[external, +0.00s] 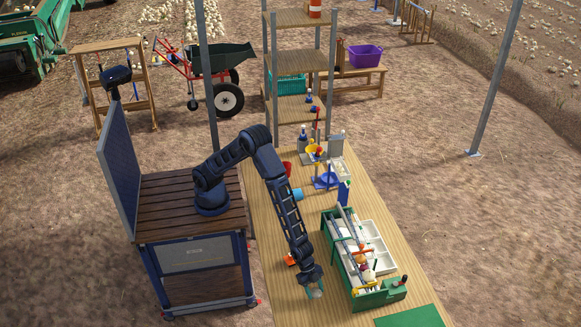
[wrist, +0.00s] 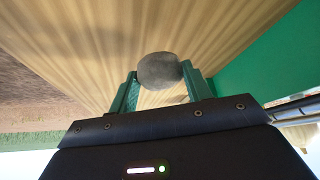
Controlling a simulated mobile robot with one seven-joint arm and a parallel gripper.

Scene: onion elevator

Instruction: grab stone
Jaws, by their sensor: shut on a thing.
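A grey, rounded stone (wrist: 159,71) sits between the two green fingers of my gripper (wrist: 160,88) in the wrist view. The fingers touch it on both sides and are shut on it. In the external view my gripper (external: 313,291) points down over the near part of the wooden table, left of the green machine. The stone is small there and mostly hidden by the fingers. I cannot tell from these views how far the stone is above the table top.
The wooden table (external: 284,247) has bare boards around my gripper. A green machine with white trays (external: 376,232) stands close on the right. A green mat (external: 412,317) lies at the near right. Bottles, a red cup (external: 287,168) and a shelf (external: 291,62) stand farther back.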

